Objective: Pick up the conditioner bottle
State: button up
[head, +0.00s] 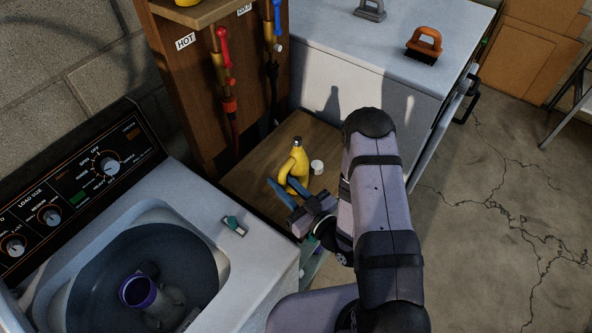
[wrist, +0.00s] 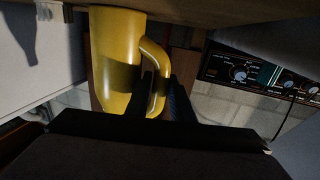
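The yellow conditioner bottle (head: 298,164) stands upright on a small wooden surface, its grey top uncovered. In the wrist view the bottle (wrist: 115,60) appears upside down, with its looped handle toward the fingers. My gripper (head: 281,182) is at the handle side of the bottle, with its two blue fingers spread apart. In the wrist view my gripper (wrist: 163,80) has one finger over the handle opening and the other just outside the handle. The handle lies between the fingers, with no clear sign of a squeeze. The bottle's lower part is partly hidden by the fingers.
A white cap (head: 317,167) sits right of the bottle on the wooden surface (head: 247,183). The open washer (head: 262,262) is at front left, with a purple-rimmed cup (head: 138,291) inside. A wooden post with hot and cold taps (head: 224,70) stands behind. A white appliance (head: 400,75) is at the back right.

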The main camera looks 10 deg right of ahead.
aim_at(281, 170)
grip_shut()
jog(key=shift+r, duration=0.15)
jog(key=shift+r, duration=0.75)
notch_tip(281, 170, up, 7)
jog(key=shift+p, duration=0.4)
jog(key=shift+r+p, duration=0.65)
jog(key=shift+p, duration=0.05)
jog(key=shift+a+f, duration=0.1)
